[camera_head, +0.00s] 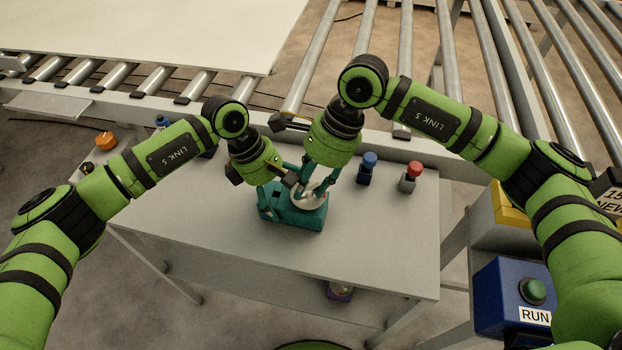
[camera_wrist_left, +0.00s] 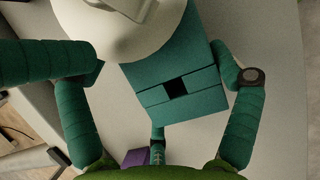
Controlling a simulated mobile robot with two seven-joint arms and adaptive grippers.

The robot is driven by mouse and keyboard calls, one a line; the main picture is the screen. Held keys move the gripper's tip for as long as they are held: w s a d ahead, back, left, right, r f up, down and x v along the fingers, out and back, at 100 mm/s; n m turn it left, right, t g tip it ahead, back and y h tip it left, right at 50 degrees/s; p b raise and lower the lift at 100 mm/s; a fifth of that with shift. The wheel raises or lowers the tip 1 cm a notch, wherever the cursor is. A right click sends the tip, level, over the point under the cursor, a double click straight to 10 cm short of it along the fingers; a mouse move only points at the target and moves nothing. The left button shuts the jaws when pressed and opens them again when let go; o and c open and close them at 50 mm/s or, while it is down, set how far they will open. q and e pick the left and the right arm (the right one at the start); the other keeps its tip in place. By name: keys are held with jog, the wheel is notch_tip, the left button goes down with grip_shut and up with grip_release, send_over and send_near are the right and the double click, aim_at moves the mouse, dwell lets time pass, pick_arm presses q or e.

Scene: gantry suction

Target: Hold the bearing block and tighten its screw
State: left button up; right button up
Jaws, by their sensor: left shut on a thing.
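The teal bearing block (camera_head: 308,218) stands on the grey table, with a cream round part (camera_head: 303,200) on top. My left gripper (camera_head: 277,208) reaches it from the left. In the left wrist view its teal fingers lie on either side of the bearing block (camera_wrist_left: 180,80), which shows a small dark square opening; the gripper is shut on the block. My right gripper (camera_head: 312,194) points down over the cream part. Its fingertips overlap that part, and I cannot tell whether they are closed on anything. I cannot make out the screw clearly.
On the grey table (camera_head: 390,250), a blue-topped piece (camera_head: 367,168) and a red-topped piece (camera_head: 410,176) stand to the right. An orange piece (camera_head: 105,140) is at the far left. The roller conveyor (camera_head: 404,60) runs behind. A blue RUN button box (camera_head: 515,295) stands at right.

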jog(key=shift+d, duration=0.1)
jog(key=v, duration=1.2)
pick_arm(q)
jog(key=o, duration=1.4)
jog(key=v, duration=1.2)
